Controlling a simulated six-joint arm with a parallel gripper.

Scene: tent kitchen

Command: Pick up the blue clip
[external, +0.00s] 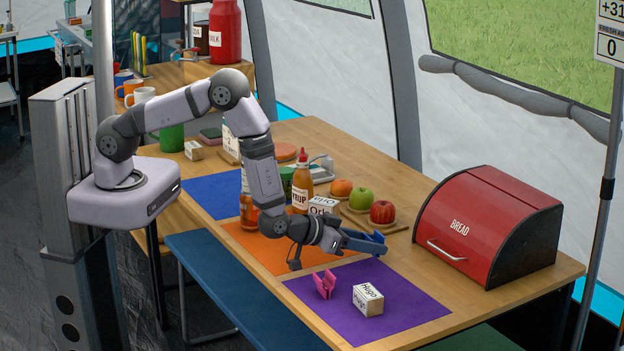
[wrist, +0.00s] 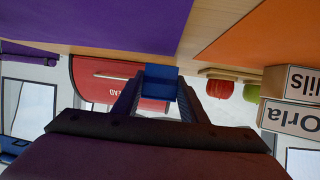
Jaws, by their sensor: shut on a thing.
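The blue clip (external: 374,246) is between the fingers of my gripper (external: 362,239), raised above the table near the far edge of the purple mat (external: 405,302). In the wrist view the clip (wrist: 160,80) sits at the tips of the two dark fingers (wrist: 158,92), which are shut on it. A pink clip (external: 324,284) stands on the purple mat below and to the left of my gripper, apart from it.
A white block labelled Hugo (external: 368,300) stands on the purple mat. The red bread box (external: 485,228) is to the right. Apples (external: 382,212), a syrup bottle (external: 302,182) and a block labelled Orla (external: 322,206) stand behind my gripper. An orange mat (external: 290,252) lies left.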

